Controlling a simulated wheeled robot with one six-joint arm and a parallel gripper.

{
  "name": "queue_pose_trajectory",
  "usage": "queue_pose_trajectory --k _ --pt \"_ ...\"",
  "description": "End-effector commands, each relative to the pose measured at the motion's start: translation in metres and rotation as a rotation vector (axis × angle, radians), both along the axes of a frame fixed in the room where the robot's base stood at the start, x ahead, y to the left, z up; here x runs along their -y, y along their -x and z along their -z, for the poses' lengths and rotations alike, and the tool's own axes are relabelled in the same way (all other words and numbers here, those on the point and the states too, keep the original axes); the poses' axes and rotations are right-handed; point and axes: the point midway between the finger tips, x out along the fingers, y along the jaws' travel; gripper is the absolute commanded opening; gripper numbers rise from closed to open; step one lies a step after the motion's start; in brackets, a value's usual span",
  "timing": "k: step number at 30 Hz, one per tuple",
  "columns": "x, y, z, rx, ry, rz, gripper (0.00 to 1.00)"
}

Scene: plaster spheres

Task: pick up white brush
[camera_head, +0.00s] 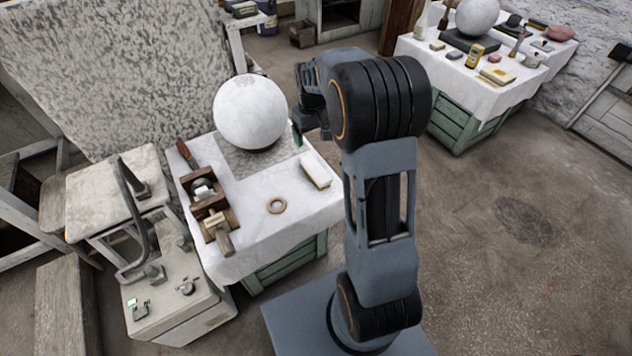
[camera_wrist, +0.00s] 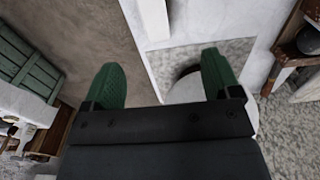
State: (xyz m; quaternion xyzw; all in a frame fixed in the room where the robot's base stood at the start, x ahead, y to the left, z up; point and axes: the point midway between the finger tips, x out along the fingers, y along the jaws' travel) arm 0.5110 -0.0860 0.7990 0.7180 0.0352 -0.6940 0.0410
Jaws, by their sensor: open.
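A pale oblong block (camera_head: 315,171) with a tan edge lies on the right side of the white-covered table; it looks like the white brush, but its bristles cannot be made out. In the wrist view a whitish bar (camera_wrist: 154,18) at the top edge seems to be the same thing. My gripper (camera_head: 297,134) is above the table's far right side, beside the large white sphere (camera_head: 250,111) and apart from the block. In the wrist view my gripper (camera_wrist: 162,78) has its green fingers wide apart with nothing between them.
The sphere rests on a grey slab (camera_head: 228,157). A second table (camera_head: 470,92) with several items stands back right. The floor at right is clear.

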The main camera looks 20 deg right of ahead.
Motion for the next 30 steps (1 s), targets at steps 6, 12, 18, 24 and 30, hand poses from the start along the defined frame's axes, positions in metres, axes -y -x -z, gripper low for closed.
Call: queue_pose_trajectory --k 6,12,18,24,30 --pt "0.017 -0.017 0.051 -0.034 -0.006 -0.007 0.83" --pt "0.019 -0.018 0.089 -0.039 -0.007 -0.007 0.83" --pt "0.019 -0.018 0.118 -0.037 -0.007 -0.006 0.83" --pt "0.019 -0.018 0.13 -0.035 -0.006 -0.006 0.83" --pt "0.019 -0.016 0.139 -0.037 -0.007 -0.006 0.83"
